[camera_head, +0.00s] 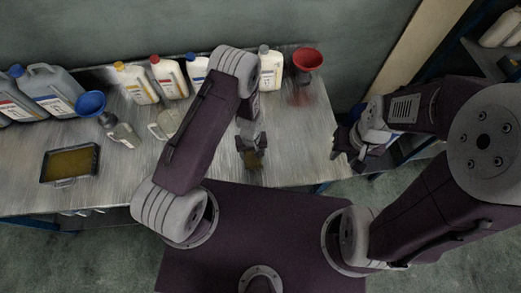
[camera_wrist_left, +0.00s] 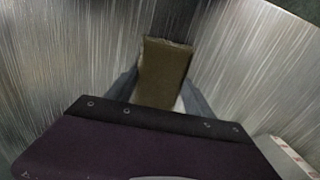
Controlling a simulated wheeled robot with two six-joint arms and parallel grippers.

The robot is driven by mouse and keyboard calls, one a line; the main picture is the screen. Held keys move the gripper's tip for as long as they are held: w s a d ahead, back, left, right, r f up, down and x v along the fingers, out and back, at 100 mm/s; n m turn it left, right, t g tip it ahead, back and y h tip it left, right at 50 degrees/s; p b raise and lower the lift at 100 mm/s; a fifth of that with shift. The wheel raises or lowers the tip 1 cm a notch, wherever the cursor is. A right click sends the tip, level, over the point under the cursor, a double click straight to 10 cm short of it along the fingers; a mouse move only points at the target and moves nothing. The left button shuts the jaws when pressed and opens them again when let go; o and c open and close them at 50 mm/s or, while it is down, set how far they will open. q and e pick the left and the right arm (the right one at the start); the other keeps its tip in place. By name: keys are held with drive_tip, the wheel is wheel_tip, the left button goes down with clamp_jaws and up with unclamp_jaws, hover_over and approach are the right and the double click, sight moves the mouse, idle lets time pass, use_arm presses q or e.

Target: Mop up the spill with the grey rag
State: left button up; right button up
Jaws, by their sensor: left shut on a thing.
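My left gripper (camera_head: 251,150) is low over the front middle of the metal workbench (camera_head: 215,155). It is shut on a folded rag (camera_wrist_left: 164,72), which looks olive-brown rather than grey. The rag stands out between the fingers in the left wrist view and shows as a small brown patch in the head view (camera_head: 256,160). I cannot tell whether it touches the bench. I cannot clearly make out a spill; a faint reddish patch (camera_head: 302,98) lies below the red funnel and may be a reflection. My right gripper (camera_head: 350,148) is by the bench's right edge, its jaws unclear.
Several bottles and jugs line the bench's back, including a large grey canister (camera_head: 52,92). A red funnel (camera_head: 307,60) is at the back right. A blue funnel (camera_head: 91,104), a clear jug (camera_head: 166,124) and a dark tray of oil (camera_head: 90,149) are on the left.

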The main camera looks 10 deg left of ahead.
use_arm(q)
drive_tip(key=shift+s+a, duration=0.15)
drive_tip(key=shift+a, duration=0.2)
drive_tip(key=shift+d, duration=0.1)
drive_tip(key=shift+r, duration=0.35)
wheel_tip(320, 180, up, 7)
drive_tip(key=p, duration=0.6)
drive_tip(key=shift+f, duration=0.35)
